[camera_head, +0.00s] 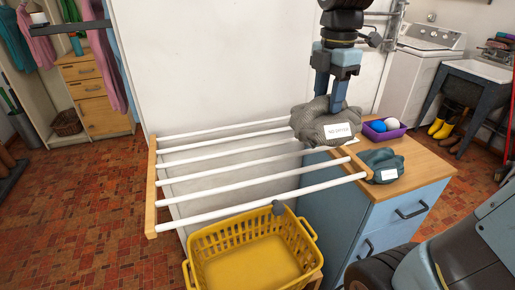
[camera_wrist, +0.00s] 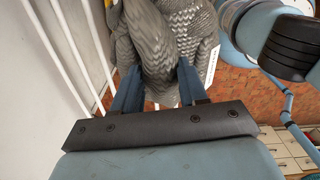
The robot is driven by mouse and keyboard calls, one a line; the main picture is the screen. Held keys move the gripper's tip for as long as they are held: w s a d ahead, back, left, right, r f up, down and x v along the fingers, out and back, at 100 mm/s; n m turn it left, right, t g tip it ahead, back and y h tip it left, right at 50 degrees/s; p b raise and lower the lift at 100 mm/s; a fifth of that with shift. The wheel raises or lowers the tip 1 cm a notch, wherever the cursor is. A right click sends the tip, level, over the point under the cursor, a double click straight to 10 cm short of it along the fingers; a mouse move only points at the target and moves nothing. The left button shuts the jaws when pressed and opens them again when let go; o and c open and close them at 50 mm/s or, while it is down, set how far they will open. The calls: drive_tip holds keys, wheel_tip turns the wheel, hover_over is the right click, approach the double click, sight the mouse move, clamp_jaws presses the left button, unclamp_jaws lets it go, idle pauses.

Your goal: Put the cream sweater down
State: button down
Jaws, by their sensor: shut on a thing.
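My gripper (camera_head: 331,100) is shut on a bunched knitted garment (camera_head: 308,124) with a white label. It looks grey rather than cream, and no other garment that I see nearby looks cream. The garment hangs at the right end of the drying rack's white bars (camera_head: 235,151), beside the wooden cabinet top. I cannot tell whether it touches the bars or the top. In the wrist view the grey knit (camera_wrist: 165,45) bulges up between and beyond my two blue fingers, with the label at its right edge.
A dark teal bundle (camera_head: 380,160) with a label and a purple tray (camera_head: 384,130) with blue and white balls sit on the wooden cabinet top (camera_head: 420,160). A yellow basket (camera_head: 250,262) stands below the rack. A washer (camera_head: 420,75) and sink (camera_head: 480,72) stand behind.

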drive_tip(key=w+a+f, duration=0.7)
drive_tip(key=a+f, duration=0.4)
drive_tip(key=f, duration=0.1)
drive_tip(key=shift+w+a+f, duration=0.2)
drive_tip(key=shift+w+f, duration=0.15)
drive_tip(key=shift+f, duration=0.05)
drive_tip(key=c, duration=0.6)
unclamp_jaws()
drive_tip(key=shift+f, duration=0.1)
